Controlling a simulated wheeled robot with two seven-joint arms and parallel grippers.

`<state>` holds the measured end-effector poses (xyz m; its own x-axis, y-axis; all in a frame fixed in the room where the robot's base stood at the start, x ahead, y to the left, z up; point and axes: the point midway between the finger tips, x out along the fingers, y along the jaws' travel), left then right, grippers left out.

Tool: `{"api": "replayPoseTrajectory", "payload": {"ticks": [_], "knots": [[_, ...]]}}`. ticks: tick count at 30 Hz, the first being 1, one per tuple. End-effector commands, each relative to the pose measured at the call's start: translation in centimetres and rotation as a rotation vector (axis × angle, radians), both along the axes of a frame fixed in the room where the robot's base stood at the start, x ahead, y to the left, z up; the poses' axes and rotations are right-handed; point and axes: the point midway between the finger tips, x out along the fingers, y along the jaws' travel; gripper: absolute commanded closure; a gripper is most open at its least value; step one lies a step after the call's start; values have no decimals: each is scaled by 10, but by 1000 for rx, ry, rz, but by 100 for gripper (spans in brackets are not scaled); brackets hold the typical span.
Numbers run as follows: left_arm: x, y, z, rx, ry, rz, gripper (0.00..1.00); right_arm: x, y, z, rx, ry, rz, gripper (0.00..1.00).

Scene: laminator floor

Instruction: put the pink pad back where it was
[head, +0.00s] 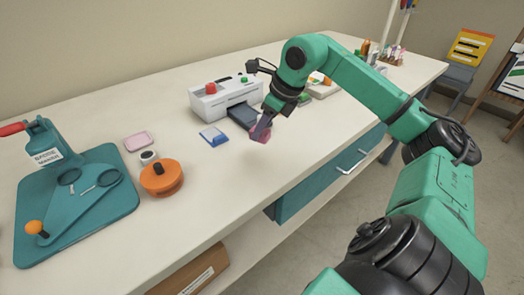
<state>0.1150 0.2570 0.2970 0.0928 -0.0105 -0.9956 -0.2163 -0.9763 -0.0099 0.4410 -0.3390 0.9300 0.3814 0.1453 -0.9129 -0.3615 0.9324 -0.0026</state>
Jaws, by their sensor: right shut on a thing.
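My right gripper (263,126) reaches in from the right and is shut on a pink pad (257,135), just in front of the white machine. The fingers hide part of the pad. I cannot tell whether the pad touches the table. A flat, pale pink rounded rectangle (138,141) lies on the table at the left, apart from the gripper. My left gripper is not in view.
The white table (190,222) carries a white machine (222,97) with a dark tray, a blue item (214,136), an orange round container (161,177), a small white roll (148,157) and a teal press (75,192). The table's front middle is clear.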

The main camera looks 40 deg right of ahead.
Motion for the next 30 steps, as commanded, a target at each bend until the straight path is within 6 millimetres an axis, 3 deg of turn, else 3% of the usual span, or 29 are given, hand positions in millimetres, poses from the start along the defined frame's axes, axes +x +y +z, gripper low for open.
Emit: {"api": "replayPoseTrajectory", "payload": {"ticks": [3, 7, 19, 20, 22, 30], "knots": [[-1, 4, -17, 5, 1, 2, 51, 0, 1, -25, 3, 1, 1, 100], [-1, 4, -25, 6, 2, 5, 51, 0, 1, -46, 4, 2, 3, 100], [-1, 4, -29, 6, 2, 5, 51, 0, 0, -51, 0, -1, 0, 100], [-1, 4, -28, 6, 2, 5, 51, 0, 0, -51, 0, -1, 0, 53], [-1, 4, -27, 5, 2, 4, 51, 0, 0, -50, 0, -1, 0, 26], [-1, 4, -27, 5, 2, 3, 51, 0, 0, -50, 1, -1, 0, 26]]}}
